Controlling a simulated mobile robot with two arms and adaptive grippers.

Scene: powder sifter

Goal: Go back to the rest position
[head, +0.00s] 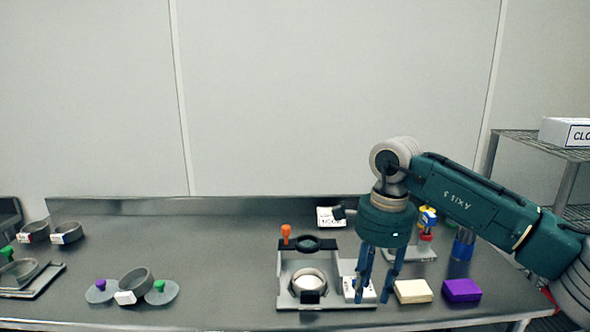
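My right gripper (377,278) comes in from the right and points down over the right part of the table. Its two blue fingers are apart with nothing seen between them. The fingertips are in front of a small white box-like part beside the sifter machine (284,290); I cannot tell whether they touch it. The machine has a black ring, an orange knob (286,233) and a pale round dish (309,282). My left gripper is not in view.
A cream block (413,291) and a purple block (461,290) lie right of the gripper. Sieve rings (136,281) and lids with knobs (101,292) lie at left, near a tray (40,281). A wire shelf (545,140) stands at right. The table between is clear.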

